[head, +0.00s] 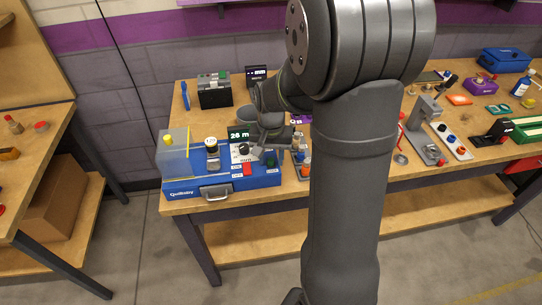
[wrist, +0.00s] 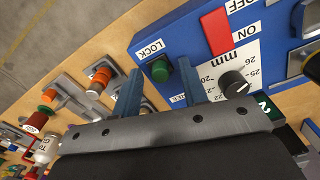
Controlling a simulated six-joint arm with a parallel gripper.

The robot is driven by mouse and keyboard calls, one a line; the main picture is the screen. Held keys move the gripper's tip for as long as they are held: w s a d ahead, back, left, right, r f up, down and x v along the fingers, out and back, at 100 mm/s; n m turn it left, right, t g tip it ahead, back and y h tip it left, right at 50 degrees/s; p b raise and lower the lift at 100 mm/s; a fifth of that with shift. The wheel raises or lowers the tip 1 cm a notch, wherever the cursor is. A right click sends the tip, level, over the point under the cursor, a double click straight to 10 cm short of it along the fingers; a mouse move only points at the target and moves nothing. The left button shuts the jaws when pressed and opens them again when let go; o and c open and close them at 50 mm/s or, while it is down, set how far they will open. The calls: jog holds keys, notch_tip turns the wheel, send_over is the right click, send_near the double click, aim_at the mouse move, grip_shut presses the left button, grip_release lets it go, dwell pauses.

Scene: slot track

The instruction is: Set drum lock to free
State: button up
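The drum lock is a small green knob (wrist: 160,71) beside a LOCK label on the blue machine (wrist: 150,38) in the wrist view. In the head view the knob (head: 270,160) shows at the machine's right end. My gripper (wrist: 160,65) is open, its two blue-grey fingers apart. In the wrist view the knob appears between the fingertips; I cannot tell whether either finger touches it. A second label below the knob is partly hidden by a finger. In the head view my gripper (head: 262,146) is over the machine's right part, small and partly hidden.
Near the knob are a red switch (wrist: 216,31) marked OFF and ON, and a black dial (wrist: 234,84) with a mm scale. Small coloured parts (wrist: 98,82) lie close beside the machine. Other fixtures (head: 430,130) stand further right.

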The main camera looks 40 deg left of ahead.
aim_at(268, 154)
grip_shut()
jog(key=shift+w+a, duration=1.55)
jog(key=shift+a, duration=0.05)
grip_release()
jog(key=shift+r, duration=0.1)
notch_tip(268, 154, up, 17)
jog(key=shift+r, duration=0.15)
